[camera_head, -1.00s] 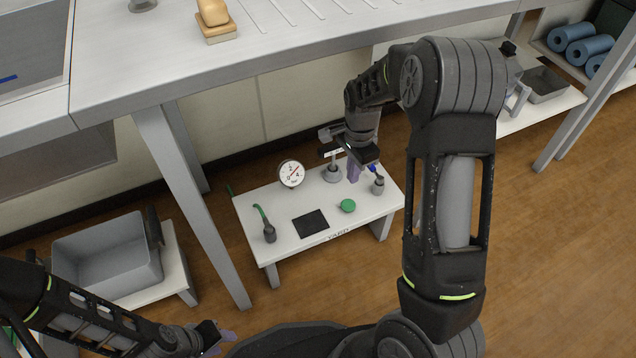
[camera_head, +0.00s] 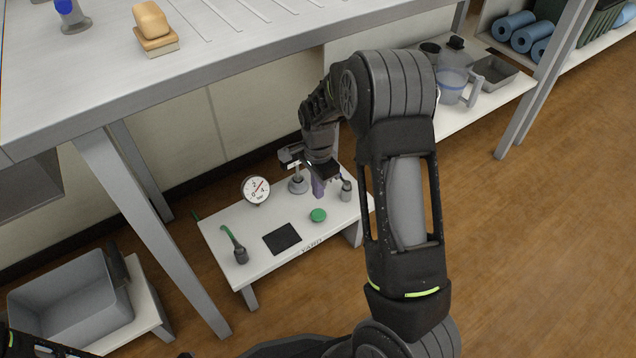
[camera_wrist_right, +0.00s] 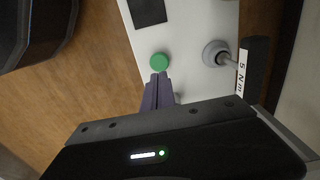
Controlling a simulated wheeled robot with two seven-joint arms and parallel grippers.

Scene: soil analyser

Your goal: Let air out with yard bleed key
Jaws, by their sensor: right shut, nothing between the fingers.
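A low white bench (camera_head: 215,232) marked YARD holds the small fittings. A tool with a curved green handle (camera_head: 228,236) stands in a dark grey holder (camera_head: 240,255) at its left; I cannot tell whether it is the bleed key. A round green cap (camera_head: 318,215) sits near the front edge; it also shows in the right wrist view (camera_wrist_right: 160,62). My right gripper (camera_head: 318,190) is shut and empty, its purple fingers pointing down just behind the cap. In the right wrist view the fingertips (camera_wrist_right: 158,80) appear close to the cap; contact is unclear. My left gripper is out of view.
A dial gauge (camera_head: 256,189), a grey round stand (camera_head: 298,185) and a grey cup (camera_head: 346,193) stand along the bench. A black pad (camera_head: 282,238) lies in front. A grey bin (camera_head: 70,300) is at left. The big table (camera_head: 250,55) overhangs behind.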

